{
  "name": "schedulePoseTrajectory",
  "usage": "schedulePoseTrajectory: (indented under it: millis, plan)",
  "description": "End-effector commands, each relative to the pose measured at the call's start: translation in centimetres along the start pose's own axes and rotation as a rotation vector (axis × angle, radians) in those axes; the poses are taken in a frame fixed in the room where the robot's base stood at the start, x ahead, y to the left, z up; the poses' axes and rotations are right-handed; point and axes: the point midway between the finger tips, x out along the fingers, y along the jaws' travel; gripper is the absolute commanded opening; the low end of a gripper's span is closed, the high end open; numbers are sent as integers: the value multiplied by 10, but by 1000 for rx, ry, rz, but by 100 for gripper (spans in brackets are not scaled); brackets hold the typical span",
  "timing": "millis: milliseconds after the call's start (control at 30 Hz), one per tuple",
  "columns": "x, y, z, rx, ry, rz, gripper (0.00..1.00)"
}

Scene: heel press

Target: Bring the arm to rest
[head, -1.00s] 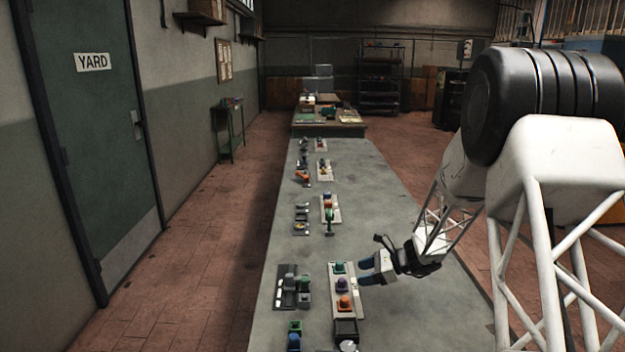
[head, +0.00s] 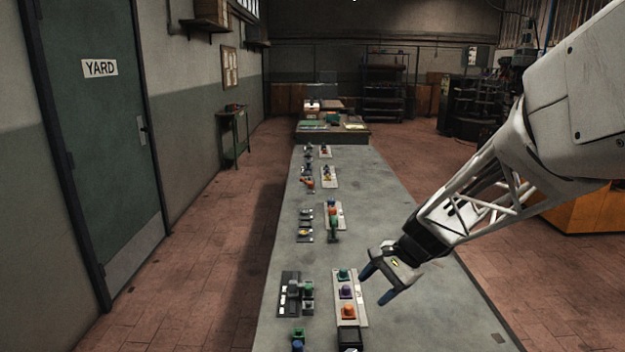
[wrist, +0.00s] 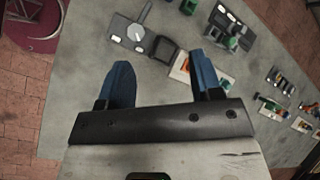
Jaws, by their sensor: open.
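My gripper (head: 376,285) is open and empty in the head view. It is above the long grey bench (head: 420,320), just right of a pale board (head: 357,310) with green, purple and orange pieces. In the wrist view my gripper (wrist: 160,85) shows two blue fingers spread wide apart, with nothing between them but bench top. My white lattice arm reaches in from the right of the head view.
A dark fixture (head: 291,292) stands left of the pale board. Several more small stations (head: 332,212) run along the bench's left side. A maroon round object (wrist: 35,25) shows beyond the bench edge in the wrist view.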

Motion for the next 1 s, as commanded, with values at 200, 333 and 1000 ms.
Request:
schedulePoseTrajectory:
  millis: [200, 333, 1000]
  plan:
    - [-20, 30, 42, -161, 83, 77, 59]
    - [-29, 49, 64, -255, 133, 124, 59]
    - [-69, 156, 150, -720, 389, 387, 59]
